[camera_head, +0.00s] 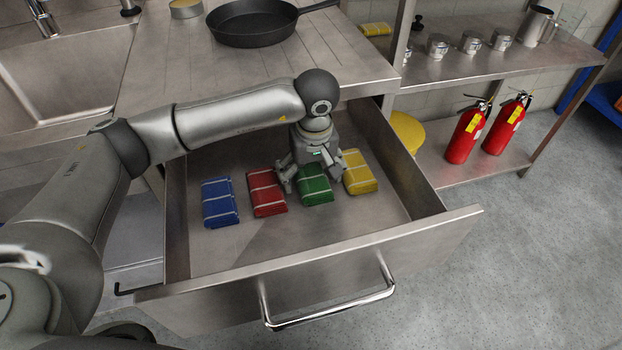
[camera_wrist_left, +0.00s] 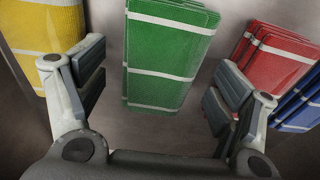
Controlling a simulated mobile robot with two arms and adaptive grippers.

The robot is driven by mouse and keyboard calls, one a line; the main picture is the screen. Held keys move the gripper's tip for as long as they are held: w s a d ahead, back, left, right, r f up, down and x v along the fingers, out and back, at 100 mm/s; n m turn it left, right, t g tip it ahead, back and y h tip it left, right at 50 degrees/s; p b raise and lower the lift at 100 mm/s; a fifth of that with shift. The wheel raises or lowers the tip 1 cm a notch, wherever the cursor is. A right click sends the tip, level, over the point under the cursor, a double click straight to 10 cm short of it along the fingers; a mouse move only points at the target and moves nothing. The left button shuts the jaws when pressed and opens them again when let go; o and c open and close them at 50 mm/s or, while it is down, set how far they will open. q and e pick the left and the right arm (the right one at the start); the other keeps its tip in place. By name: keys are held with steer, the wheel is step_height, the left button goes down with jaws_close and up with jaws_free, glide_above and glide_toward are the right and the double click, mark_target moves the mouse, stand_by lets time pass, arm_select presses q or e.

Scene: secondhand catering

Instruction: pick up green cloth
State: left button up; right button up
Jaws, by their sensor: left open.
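The green cloth (camera_head: 314,188) is a folded green bundle with pale stripes, lying in the open metal drawer (camera_head: 330,236) between the red and yellow cloths. My left gripper (camera_head: 308,176) reaches down into the drawer over it, partly covering its far end. In the left wrist view the green cloth (camera_wrist_left: 168,55) lies between the two spread fingers, with a gap on each side. The left gripper (camera_wrist_left: 157,92) is open and empty. My right gripper is in neither view.
A red cloth (camera_head: 266,193) and a blue cloth (camera_head: 219,203) lie to the left, and a yellow cloth (camera_head: 359,172) to the right. Drawer walls surround them. A black pan (camera_head: 252,24) stands on the counter above. Fire extinguishers (camera_head: 466,130) stand on a low shelf at right.

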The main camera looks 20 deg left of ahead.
arm_select(q)
steer(key=shift+f, duration=0.1)
steer(key=c, duration=1.1)
steer(key=shift+o, duration=0.2)
